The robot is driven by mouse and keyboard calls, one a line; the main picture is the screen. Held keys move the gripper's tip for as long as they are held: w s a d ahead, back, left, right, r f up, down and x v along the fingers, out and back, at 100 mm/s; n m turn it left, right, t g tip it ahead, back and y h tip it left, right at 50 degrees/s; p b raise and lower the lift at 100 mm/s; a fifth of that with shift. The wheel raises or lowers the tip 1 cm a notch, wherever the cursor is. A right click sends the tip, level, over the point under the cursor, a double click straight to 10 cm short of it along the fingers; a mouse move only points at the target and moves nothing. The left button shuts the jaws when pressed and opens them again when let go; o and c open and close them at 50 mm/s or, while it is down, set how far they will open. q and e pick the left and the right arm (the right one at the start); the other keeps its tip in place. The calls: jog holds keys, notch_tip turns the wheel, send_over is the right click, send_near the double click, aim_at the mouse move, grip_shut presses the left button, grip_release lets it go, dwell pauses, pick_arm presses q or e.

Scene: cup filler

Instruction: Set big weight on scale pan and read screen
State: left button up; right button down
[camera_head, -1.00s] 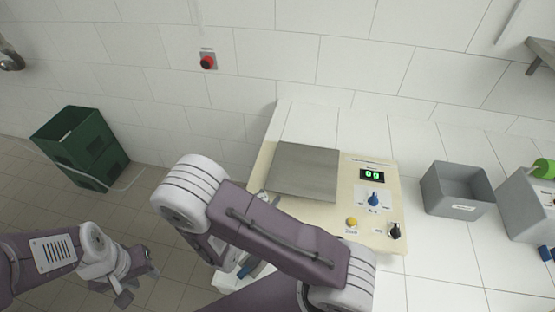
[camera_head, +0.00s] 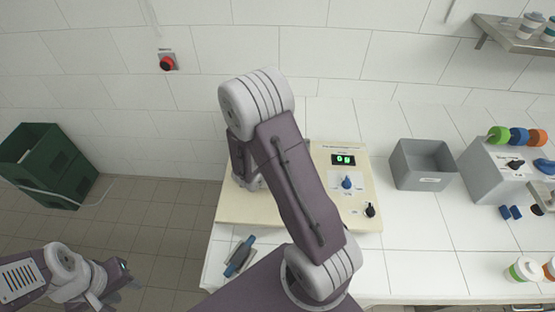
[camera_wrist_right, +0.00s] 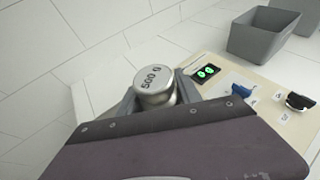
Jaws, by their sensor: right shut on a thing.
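The weight (camera_wrist_right: 155,87), a shiny metal cylinder marked 500 g, sits between the fingers of my right gripper (camera_wrist_right: 158,92) in the right wrist view. The gripper is shut on it. The cream scale (camera_head: 363,185) stands on the white counter, and its green screen (camera_head: 343,160) appears to read 0 g. The screen also shows in the right wrist view (camera_wrist_right: 207,72). In the head view my right arm covers the pan, and the weight is hidden. I cannot tell whether the weight touches the pan. My left gripper (camera_head: 115,283) is low at the left, away from the counter, its jaws unclear.
A blue knob (camera_head: 347,183) and a black knob (camera_head: 370,210) are on the scale panel. A grey bin (camera_head: 422,165) stands to its right, then a grey dispenser (camera_head: 490,172). A blue-handled tool (camera_head: 239,257) lies near the counter's front left. A green crate (camera_head: 45,165) stands on the floor.

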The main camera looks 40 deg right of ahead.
jog(key=s+d+r+m+g, duration=0.2)
jog(key=s+d, duration=0.2)
jog(key=d, duration=0.2)
jog(key=shift+h, duration=0.3)
jog(key=w+a+f+p, duration=0.1)
jog(key=w+a+f, duration=0.1)
jog(key=w, duration=0.1)
jog(key=w+a+f+p, duration=0.1)
jog(key=w+a+f, duration=0.1)
jog(key=w+f, duration=0.1)
jog(key=w+a+f+p, duration=0.1)
jog(key=w+a+f, duration=0.1)
jog(key=w, duration=0.2)
jog(key=shift+w+a+f, duration=0.15)
jog(key=shift+w+f, duration=0.05)
jog(key=shift+w, duration=0.1)
jog(key=shift+s+f, duration=0.1)
jog(key=shift+f, duration=0.2)
notch_tip(320, 180, down, 3)
jog(key=shift+r+p, duration=0.1)
jog(key=shift+p, duration=0.45)
jog(key=shift+f, duration=0.4)
